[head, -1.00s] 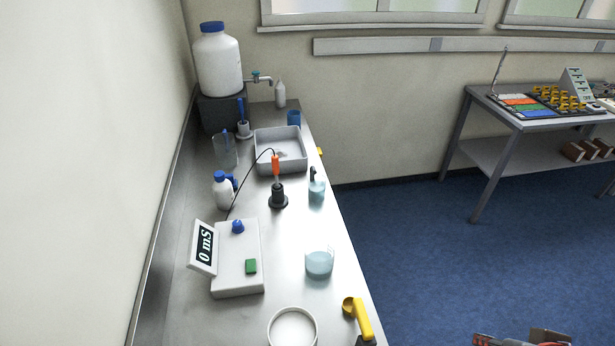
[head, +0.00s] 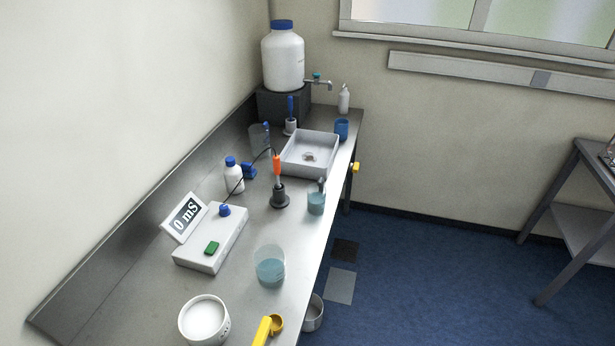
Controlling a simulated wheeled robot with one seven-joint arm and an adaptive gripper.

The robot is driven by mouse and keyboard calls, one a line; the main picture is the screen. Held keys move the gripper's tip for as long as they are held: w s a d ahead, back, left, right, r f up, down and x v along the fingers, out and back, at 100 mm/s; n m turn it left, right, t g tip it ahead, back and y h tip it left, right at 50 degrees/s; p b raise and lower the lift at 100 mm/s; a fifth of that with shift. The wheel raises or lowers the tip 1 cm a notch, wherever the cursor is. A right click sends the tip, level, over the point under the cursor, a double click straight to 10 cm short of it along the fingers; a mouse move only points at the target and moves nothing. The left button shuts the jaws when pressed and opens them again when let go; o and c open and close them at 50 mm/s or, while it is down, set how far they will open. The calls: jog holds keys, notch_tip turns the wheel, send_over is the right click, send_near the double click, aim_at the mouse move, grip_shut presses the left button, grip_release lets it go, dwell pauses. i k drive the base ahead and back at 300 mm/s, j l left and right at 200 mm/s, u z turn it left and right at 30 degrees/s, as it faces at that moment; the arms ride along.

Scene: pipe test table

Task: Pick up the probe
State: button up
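The probe (head: 277,166) has an orange top and stands upright in a dark round holder (head: 279,198) near the middle of the steel bench. A thin black cable runs from the probe to the white meter (head: 211,240), whose tilted display (head: 184,217) reads 0 mS. My gripper is not in view.
Around the probe stand a small beaker of bluish liquid (head: 316,203), a white bottle with blue cap (head: 234,176) and a grey tray (head: 310,153). A larger beaker (head: 270,267), white tub (head: 204,320) and yellow scoop (head: 262,330) stand nearer. Blue floor (head: 420,290) lies open at right.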

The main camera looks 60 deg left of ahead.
aim_at(275, 160)
jog(key=i+u, duration=0.3)
jog(key=i, duration=0.15)
jog(key=i+l+u, duration=0.3)
jog(key=i+j+u, duration=0.15)
jog(key=i+u, duration=0.25)
jog(key=i+j+u, duration=0.1)
jog(key=i+u, duration=0.55)
jog(key=u, duration=0.15)
jog(key=i+l+u, duration=0.2)
jog(key=i+u, duration=0.2)
jog(key=i+j+u, duration=0.1)
jog(key=u, duration=0.25)
jog(key=i+u, duration=0.5)
jog(key=u, duration=0.2)
jog(key=i+j+u, duration=0.1)
jog(key=i, duration=0.35)
jog(key=j, duration=0.1)
